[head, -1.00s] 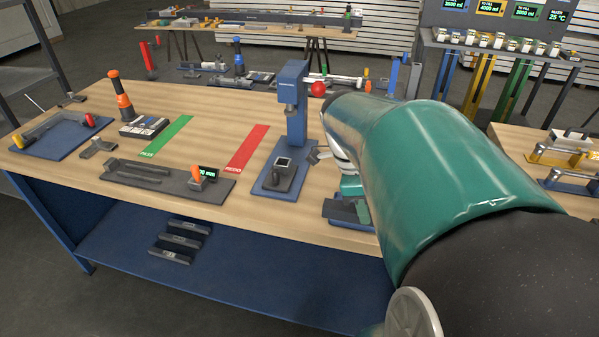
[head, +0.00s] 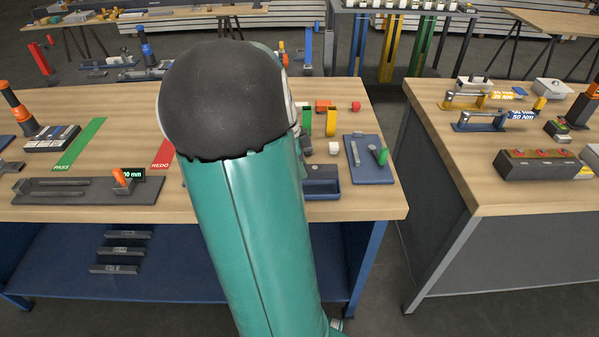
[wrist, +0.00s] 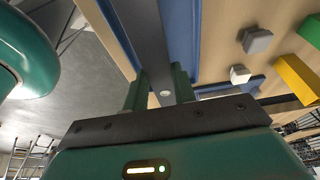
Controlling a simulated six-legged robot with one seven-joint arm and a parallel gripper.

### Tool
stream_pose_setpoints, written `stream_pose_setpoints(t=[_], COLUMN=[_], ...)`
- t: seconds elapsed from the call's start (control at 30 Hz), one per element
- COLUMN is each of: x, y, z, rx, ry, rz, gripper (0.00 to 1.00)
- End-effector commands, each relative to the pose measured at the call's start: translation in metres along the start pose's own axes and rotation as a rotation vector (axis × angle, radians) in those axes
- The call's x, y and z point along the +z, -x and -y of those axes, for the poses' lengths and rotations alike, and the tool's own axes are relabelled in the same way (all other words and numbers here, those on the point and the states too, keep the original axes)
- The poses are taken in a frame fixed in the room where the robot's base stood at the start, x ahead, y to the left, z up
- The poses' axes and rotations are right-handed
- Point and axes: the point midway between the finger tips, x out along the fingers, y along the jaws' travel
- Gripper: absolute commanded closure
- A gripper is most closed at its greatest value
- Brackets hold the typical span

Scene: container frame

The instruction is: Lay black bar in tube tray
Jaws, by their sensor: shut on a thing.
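In the wrist view, my gripper (wrist: 160,88) is shut on the black bar (wrist: 150,38), a long flat dark piece that runs from between the fingers to the top edge. A blue tray surface, likely the tube tray (wrist: 183,40), shows along both sides of the bar. I cannot tell whether the bar touches it. In the head view, a blue tray with a dark recess (head: 322,188) sits near the table's front edge, partly behind my arm. My gripper and the bar are hidden there by my arm.
A grey tray (head: 62,190) lies left. A gap separates this table from the right-hand bench (head: 455,180).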

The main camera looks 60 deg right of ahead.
Motion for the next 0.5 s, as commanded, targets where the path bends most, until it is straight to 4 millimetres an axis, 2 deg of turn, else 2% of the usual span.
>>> stream_pose_setpoints(t=[0.13, 0.3, 0.5], x=[0.002, 0.009, 0.01], y=[-0.011, -0.034, -0.036], z=[0.007, 0.006, 0.006], rx=[0.002, 0.002, 0.0], ry=[0.0, 0.0, 0.0], rz=[-0.002, 0.0, 0.0], gripper=[1.0, 1.0, 1.0])
